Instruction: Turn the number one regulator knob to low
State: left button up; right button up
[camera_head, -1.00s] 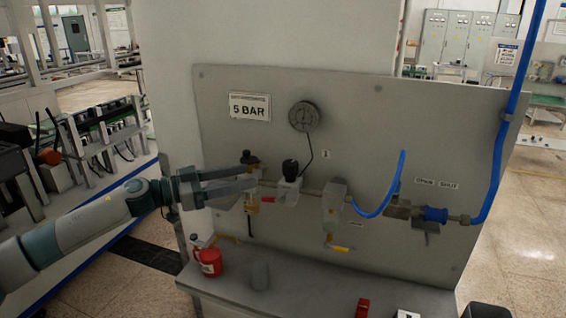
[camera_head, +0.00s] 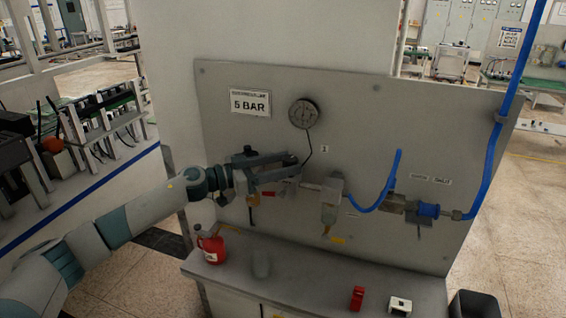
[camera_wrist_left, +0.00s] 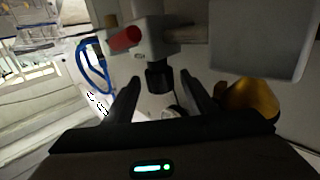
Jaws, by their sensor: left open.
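The black regulator knob (camera_wrist_left: 159,79) sits on a pale grey regulator body (camera_wrist_left: 150,38) in the left wrist view. In the head view my fingers largely cover it. My left gripper (camera_head: 295,166) reaches in from the left across the panel (camera_head: 375,130), fingers pointing right. It is open, and in the left wrist view its two dark fingertips (camera_wrist_left: 160,86) stand on either side of the knob, with a gap visible. I cannot tell how deep the knob lies between them. A small plate marked 1 (camera_head: 325,149) is right of the knob. My right gripper is not in view.
A round gauge (camera_head: 304,113) and a 5 BAR sign (camera_head: 250,103) are above. A red lever (camera_wrist_left: 125,38) is by the regulator. A clear-bowled unit (camera_head: 329,215) and blue hose (camera_head: 392,185) lie right. A red can (camera_head: 213,249) stands on the shelf (camera_head: 310,272) below.

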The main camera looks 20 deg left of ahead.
pick_arm(q)
jog(key=c, duration=1)
jog(key=shift+c, duration=0.2)
jog(key=shift+s+n+t+y, duration=0.1)
jog(key=shift+n+t+y, duration=0.2)
